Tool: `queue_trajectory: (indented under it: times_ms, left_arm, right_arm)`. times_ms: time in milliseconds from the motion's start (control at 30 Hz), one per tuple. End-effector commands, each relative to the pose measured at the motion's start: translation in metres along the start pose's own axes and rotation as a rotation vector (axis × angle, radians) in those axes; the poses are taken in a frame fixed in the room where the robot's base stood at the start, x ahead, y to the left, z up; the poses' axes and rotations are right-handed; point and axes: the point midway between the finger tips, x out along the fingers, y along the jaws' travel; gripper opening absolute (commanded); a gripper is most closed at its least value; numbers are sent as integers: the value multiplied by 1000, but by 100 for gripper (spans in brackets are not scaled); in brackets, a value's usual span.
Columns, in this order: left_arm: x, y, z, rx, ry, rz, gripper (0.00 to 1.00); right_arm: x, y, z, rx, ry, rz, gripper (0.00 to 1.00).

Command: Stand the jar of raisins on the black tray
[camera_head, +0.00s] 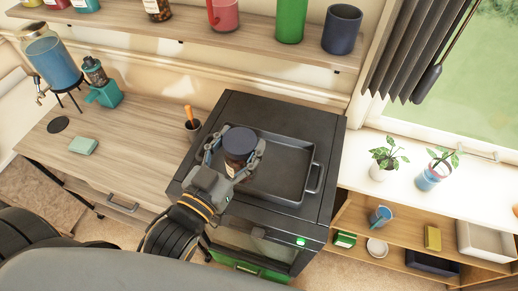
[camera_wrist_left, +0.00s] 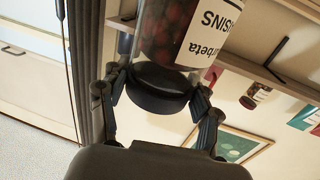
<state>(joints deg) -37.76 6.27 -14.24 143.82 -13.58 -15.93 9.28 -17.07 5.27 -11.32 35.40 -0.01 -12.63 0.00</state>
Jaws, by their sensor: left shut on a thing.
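The jar of raisins has a dark lid (camera_head: 239,141) and a reddish-brown body. In the left wrist view the jar (camera_wrist_left: 172,38) shows dark red contents and a white label ending in "SINS". My left gripper (camera_head: 235,155) is shut on the jar, one finger on each side near the lid. The jar looks upright over the left part of the black tray (camera_head: 290,187). I cannot tell whether its base touches the tray, as the gripper hides it. The tray lies on a black oven-like cabinet (camera_head: 322,128). My right gripper is not in view.
A shelf (camera_head: 200,32) with mugs and jars runs above. The tray's right part is clear.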

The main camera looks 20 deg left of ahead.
Motion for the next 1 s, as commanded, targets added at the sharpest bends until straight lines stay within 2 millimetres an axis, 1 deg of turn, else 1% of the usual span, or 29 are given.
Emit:
queue_trajectory:
  times_ms: [33, 100, 167, 267, 300, 367, 400, 467, 500, 567, 667, 767, 900, 1000]
  left_arm:
    - [11, -1, 11, 1, 13, 1, 0]
    - [23, -2, 16, 2, 13, 1, 0]
    - [32, -3, 21, 1, 12, 0, 0]
    - [46, -4, 26, 1, 12, 1, 0]
    - [52, -5, 36, 1, 7, 1, 0]
    - [60, -6, 46, 2, 6, 0, 0]
    - [65, -6, 47, 1, 0, 0, 0]
    - [73, -7, 53, 2, -1, 0, 0]
    - [77, -8, 58, 2, -1, -1, 0]
    - [82, -8, 64, 1, 1, -1, 0]
    - [86, -9, 70, 1, 2, -1, 0]
    - [92, -9, 77, 0, 1, -1, 0]
    - [92, -9, 97, 0, -2, -1, 0]
    - [92, -9, 106, 0, 0, 0, 0]
  right_arm:
    - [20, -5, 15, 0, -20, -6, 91]
    - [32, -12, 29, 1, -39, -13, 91]
    - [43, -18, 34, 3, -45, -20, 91]
    - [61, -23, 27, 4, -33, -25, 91]
    - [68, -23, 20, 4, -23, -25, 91]
    - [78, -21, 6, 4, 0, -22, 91]
    - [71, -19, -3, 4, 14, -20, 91]
    - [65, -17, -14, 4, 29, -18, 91]
    - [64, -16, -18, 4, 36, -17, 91]
    - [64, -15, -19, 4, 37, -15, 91]
    - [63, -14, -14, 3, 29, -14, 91]
    - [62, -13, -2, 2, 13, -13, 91]
    - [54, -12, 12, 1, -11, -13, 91]
    - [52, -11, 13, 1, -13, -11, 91]
